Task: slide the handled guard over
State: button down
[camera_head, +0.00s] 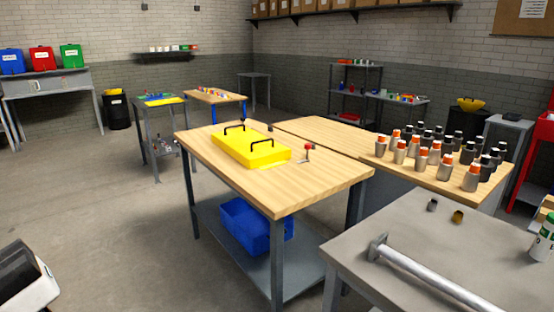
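A yellow box-shaped piece (240,151) with two black handles on top lies on a wooden-topped workbench in the middle of the view. It looks like the handled guard. One handle (234,128) is toward its far left end, the other (262,143) toward its near right end. A small red-topped part (308,147) stands on the bench just right of the yellow piece, apart from it. My gripper is not in view.
The wooden workbench (290,190) has bare top at its near right and a blue bin (250,226) on its lower shelf. A grey table (450,245) with a metal bar (430,280) stands at front right. Orange- and black-capped bottles crowd another bench (400,168). Floor at left (110,225) is clear.

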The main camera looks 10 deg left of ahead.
aim_at(252, 149)
jog(key=i+j+u, duration=0.6)
jog(key=u, duration=0.25)
jog(key=i+u, duration=0.25)
jog(key=i, duration=1.05)
jog(key=i+z, duration=0.45)
jog(key=i+j+z, duration=0.1)
jog(key=i+z, duration=0.3)
jog(key=i+l+z, duration=0.1)
jog(key=i+z, duration=0.6)
jog(key=k+j, duration=0.05)
